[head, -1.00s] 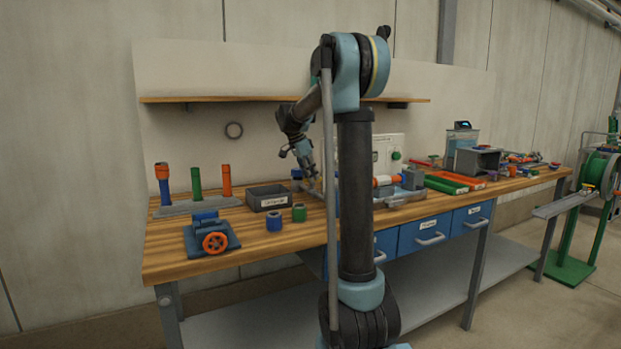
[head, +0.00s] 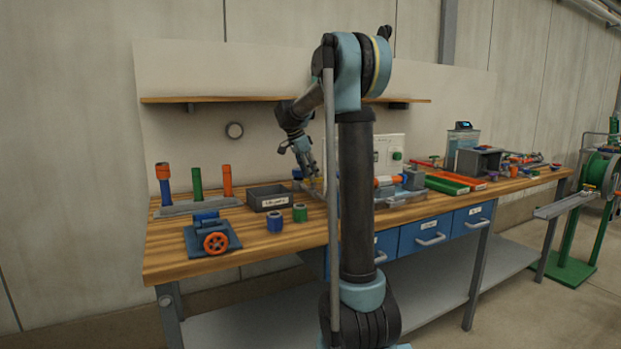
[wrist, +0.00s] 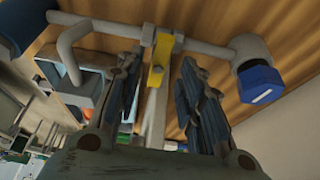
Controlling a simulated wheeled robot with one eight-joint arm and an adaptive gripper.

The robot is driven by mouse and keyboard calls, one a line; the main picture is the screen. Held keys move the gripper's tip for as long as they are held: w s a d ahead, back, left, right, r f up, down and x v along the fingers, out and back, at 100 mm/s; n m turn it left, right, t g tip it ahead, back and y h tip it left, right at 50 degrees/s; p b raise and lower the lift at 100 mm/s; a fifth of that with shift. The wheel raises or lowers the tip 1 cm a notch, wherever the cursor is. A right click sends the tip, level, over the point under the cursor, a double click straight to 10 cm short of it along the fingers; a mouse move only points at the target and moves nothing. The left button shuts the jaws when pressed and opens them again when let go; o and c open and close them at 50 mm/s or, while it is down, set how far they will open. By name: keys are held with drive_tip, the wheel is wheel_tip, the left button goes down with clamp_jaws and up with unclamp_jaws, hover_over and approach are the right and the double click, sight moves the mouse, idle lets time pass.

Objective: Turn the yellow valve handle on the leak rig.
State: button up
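The yellow valve handle (wrist: 160,58) shows in the wrist view as a short upright bar on a grey pipe (wrist: 205,48). A blue cap (wrist: 259,84) is on the pipe's right end. My gripper (wrist: 159,64) is open, with one dark finger on each side of the handle in the picture. Gaps show between the handle and both fingers. How deep the handle sits between them I cannot tell. In the head view my gripper (head: 314,178) points down over the bench behind my arm's column, which hides much of the rig.
A grey bin (head: 270,204), a blue ring (head: 274,221) and a green ring (head: 299,213) stand left of my gripper on the wooden bench (head: 180,264). A pump with an orange wheel (head: 215,243) is at the front left. A shelf (head: 220,99) runs along the wall above.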

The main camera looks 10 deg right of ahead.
drive_tip(key=v, duration=1)
drive_tip(key=shift+r, duration=0.2)
